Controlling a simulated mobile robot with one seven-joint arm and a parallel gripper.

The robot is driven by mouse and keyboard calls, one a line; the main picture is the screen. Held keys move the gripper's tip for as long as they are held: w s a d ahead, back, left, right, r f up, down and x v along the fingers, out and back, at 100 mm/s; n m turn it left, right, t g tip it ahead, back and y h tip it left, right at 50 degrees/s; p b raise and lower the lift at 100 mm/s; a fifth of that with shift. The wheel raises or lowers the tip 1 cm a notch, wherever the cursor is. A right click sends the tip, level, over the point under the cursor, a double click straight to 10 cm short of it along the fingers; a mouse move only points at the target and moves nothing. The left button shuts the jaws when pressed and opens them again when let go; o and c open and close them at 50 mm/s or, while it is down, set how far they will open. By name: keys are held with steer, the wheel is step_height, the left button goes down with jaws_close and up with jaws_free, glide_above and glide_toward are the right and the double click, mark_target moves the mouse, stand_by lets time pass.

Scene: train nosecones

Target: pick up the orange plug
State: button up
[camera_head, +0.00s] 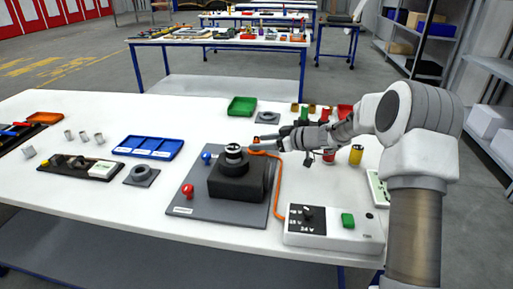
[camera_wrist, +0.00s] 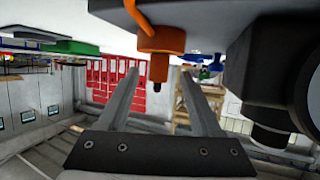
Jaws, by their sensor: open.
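The orange plug (camera_wrist: 162,42) shows large in the wrist view, which looks upside down. Its orange body ends in a dark tip that lies between my two fingertips in the picture, with a gap on each side. In the head view the plug (camera_head: 257,147) is small and partly hidden at my fingertips, beside the black block. My gripper (camera_head: 268,141) is open and empty, low over the table; its two fingers also show in the wrist view (camera_wrist: 159,74). I cannot tell how far the plug is from the fingers in depth.
An orange cable (camera_head: 279,185) runs toward the white power box (camera_head: 333,232). The black block (camera_head: 238,184) with a silver top stands on a grey board (camera_head: 215,212), close to my gripper. A blue tray (camera_head: 148,147), green tray (camera_head: 241,106) and several coloured cylinders stand around.

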steer(key=shift+x, duration=2.75)
steer(key=shift+w+r, duration=0.1)
steer(key=shift+w, duration=0.05)
jaws_close()
